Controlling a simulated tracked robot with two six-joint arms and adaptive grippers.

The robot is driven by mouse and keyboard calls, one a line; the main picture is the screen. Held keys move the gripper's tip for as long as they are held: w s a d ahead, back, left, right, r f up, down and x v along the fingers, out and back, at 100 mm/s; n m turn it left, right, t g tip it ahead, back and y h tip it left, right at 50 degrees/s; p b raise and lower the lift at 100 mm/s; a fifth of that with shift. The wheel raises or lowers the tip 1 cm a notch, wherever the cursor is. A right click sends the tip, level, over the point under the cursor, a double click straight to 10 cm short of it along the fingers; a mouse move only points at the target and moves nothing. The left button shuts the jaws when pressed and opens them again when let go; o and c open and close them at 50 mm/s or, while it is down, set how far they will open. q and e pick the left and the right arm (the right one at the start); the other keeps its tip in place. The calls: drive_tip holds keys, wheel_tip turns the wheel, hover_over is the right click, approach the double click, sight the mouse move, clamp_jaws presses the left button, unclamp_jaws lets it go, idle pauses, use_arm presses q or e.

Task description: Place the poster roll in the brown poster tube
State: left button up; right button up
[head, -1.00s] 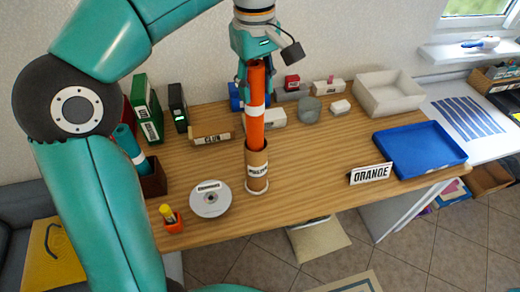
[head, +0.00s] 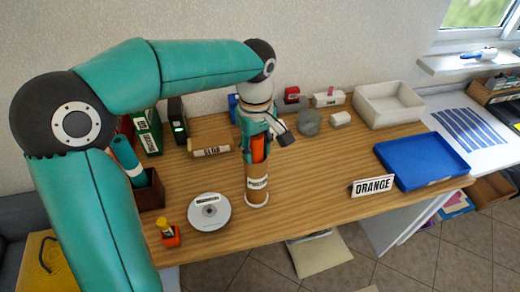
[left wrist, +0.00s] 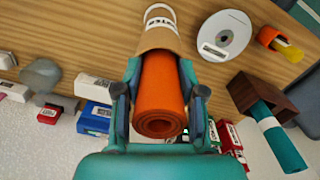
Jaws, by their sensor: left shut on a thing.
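The orange poster roll (head: 259,148) stands upright with its lower part inside the brown poster tube (head: 257,190), which stands on the table. My left gripper (head: 258,140) is shut on the roll just above the tube's mouth. In the left wrist view the roll (left wrist: 162,95) lies between the two fingers, and its lower end is hidden in the tube (left wrist: 160,38). My right gripper is not in view.
A disc (head: 210,213) and an orange cup (head: 168,235) are left of the tube. A teal roll leans in a brown box (head: 150,190). A blue tray (head: 420,163), an ORANGE sign (head: 373,187) and a pale bin (head: 388,103) are to the right. The wooden table (head: 310,180) is clear right of the tube.

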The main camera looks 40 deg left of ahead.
use_arm(q)
drive_tip(key=o, duration=1.2)
drive_tip(key=shift+r, duration=0.1)
wheel_tip(320, 180, up, 12)
drive_tip(key=shift+p, duration=0.5)
